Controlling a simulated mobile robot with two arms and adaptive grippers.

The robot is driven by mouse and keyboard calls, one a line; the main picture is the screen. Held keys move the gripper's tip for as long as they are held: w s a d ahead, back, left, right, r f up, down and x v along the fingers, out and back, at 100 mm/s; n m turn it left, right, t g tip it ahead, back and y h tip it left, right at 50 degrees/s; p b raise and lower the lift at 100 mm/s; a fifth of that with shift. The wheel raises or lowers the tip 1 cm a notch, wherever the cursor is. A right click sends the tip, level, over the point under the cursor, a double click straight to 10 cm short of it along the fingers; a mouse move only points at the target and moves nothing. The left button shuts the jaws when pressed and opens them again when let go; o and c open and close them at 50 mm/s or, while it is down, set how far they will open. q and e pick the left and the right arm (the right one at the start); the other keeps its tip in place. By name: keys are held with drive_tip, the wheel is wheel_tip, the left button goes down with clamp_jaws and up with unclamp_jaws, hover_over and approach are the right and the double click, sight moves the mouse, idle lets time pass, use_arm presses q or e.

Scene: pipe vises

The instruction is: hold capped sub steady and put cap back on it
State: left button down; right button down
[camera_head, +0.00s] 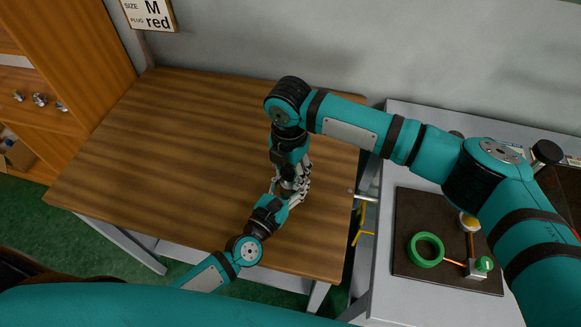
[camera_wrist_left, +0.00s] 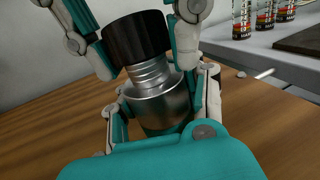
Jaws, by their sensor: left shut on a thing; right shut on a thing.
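The sub (camera_wrist_left: 160,105) is a shiny metal cylinder with a threaded neck, seen in the left wrist view. My left gripper (camera_head: 282,196) is shut around its body, with fingers on both sides. The black cap (camera_wrist_left: 136,38) is directly above the sub. My right gripper (camera_head: 291,180) comes down from above and is shut on the cap; its fingers also show in the left wrist view (camera_wrist_left: 138,40). The cap is at the top of the neck, and several thread turns show below it. Whether its lower edge touches the threads is unclear. In the head view the grippers mostly hide both parts.
The wooden table (camera_head: 180,130) is otherwise bare. At right, a grey bench (camera_head: 385,270) carries a dark mat (camera_head: 410,205) with a green ring (camera_head: 425,250) and a small green-topped block (camera_head: 480,267). A wooden shelf (camera_head: 80,50) stands at left.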

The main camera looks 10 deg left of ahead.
drive_tip(key=shift+s+f, duration=0.35)
drive_tip(key=shift+f, duration=0.25)
drive_tip(key=shift+d, duration=0.1)
drive_tip(key=t, duration=0.3)
drive_tip(key=shift+s+t, duration=0.25)
drive_tip(key=shift+t, duration=0.05)
